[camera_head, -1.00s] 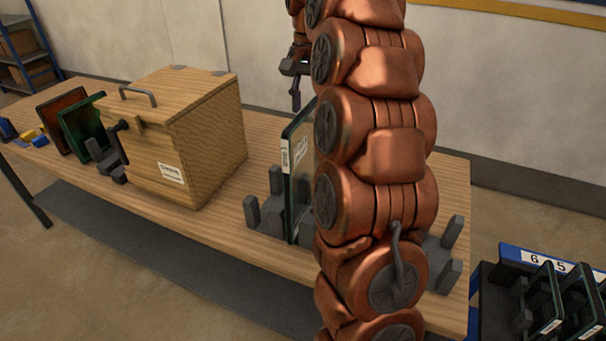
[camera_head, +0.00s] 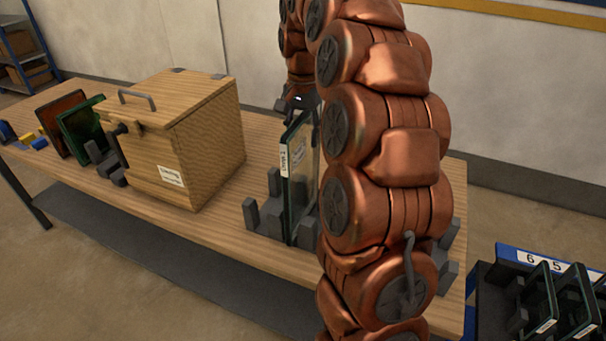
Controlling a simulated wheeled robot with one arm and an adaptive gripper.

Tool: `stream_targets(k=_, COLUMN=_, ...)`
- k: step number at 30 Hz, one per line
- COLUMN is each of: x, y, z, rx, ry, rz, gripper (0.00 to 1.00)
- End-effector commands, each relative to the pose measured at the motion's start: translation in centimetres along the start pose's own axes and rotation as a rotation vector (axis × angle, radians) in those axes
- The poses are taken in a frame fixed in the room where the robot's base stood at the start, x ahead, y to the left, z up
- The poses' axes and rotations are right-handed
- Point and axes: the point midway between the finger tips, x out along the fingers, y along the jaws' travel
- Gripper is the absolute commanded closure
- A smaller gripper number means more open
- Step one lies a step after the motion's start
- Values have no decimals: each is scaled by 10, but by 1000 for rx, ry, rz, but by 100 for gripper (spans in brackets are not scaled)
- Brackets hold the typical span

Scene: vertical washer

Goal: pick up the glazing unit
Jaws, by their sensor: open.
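The glazing unit (camera_head: 297,180), an upright glass pane with a dark edge and white labels, stands in a grey slotted rack (camera_head: 265,215) on the wooden bench. My copper arm hides the right side of this rack area. My gripper (camera_head: 302,103) is at the pane's top edge, small and mostly hidden by the glass and my arm. It is open; its fingertips are hard to see, and I cannot tell whether they touch the pane.
A wooden box with a handle (camera_head: 175,140) stands left of the rack. Green (camera_head: 84,130) and brown (camera_head: 62,122) panes stand further left. A rack numbered 6 and 5 (camera_head: 540,260) holds panes at lower right.

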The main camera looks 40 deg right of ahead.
Motion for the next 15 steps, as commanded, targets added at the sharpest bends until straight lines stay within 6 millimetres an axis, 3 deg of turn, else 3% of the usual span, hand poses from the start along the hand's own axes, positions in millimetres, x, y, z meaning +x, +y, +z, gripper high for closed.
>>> stream_targets(k=8, x=2, y=0, z=0, rx=1, ry=0, rz=-1, gripper=50)
stream_targets(k=15, x=2, y=0, z=0, rx=0, ry=0, rz=-1, gripper=75)
